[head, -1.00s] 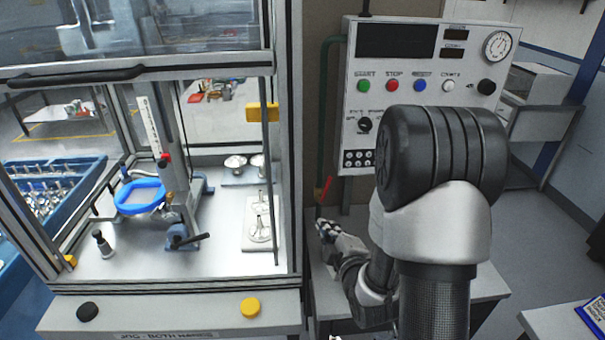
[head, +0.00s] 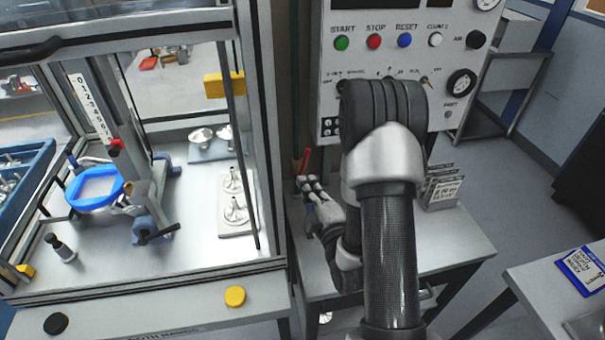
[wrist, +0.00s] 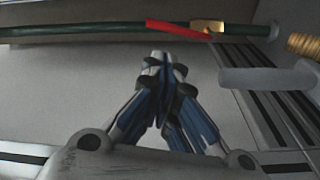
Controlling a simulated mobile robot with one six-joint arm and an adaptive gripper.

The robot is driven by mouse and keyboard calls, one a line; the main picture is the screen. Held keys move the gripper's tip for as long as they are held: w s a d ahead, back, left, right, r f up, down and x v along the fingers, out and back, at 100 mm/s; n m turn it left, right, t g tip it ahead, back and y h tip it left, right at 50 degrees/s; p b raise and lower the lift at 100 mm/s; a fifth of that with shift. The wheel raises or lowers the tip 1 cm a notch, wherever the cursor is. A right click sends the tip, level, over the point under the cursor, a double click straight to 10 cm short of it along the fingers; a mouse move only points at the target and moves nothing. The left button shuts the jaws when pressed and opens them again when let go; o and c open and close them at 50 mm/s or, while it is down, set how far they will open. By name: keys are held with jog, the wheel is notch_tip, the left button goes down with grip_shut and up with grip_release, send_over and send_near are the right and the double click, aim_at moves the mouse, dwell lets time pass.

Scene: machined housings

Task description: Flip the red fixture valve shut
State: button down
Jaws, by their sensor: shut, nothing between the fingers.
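The red valve lever (head: 306,160) stands nearly upright beside the wall post, just above my gripper (head: 310,184) in the head view. In the wrist view the red lever (wrist: 178,29) lies at a slight angle to a green pipe (wrist: 90,31), with a brass valve body (wrist: 207,26) near its right end. My gripper (wrist: 161,60) is shut and empty. Its fingertips point at the lever and appear a little short of it; I cannot tell whether they touch.
A control panel (head: 400,80) with buttons and knobs hangs behind my arm. A glass-fronted machine enclosure (head: 262,150) stands left of the lever. A grey table (head: 450,245) lies below my arm, with a card holder (head: 440,187) on it.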

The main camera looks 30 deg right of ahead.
aim_at(305, 162)
jog(key=w+d, duration=0.1)
jog(key=w, duration=0.8)
jog(key=shift+d+r+b, duration=0.15)
jog(key=shift+b, duration=0.15)
jog(key=shift+d+m+b, duration=0.25)
jog(key=shift+m+b, duration=0.15)
jog(key=shift+b, duration=0.15)
jog(key=shift+s+d+m+b, duration=0.1)
jog(key=shift+d+m+b, duration=0.1)
jog(key=shift+m+b, duration=0.15)
jog(key=d+m+b, duration=0.1)
jog(key=m+b, duration=0.1)
jog(key=b, duration=0.1)
jog(key=shift+s+d, duration=0.2)
jog(key=b, duration=0.1)
jog(key=d+b, duration=0.2)
jog(key=shift+s+f+b, duration=0.25)
jog(key=shift+f+b, duration=0.05)
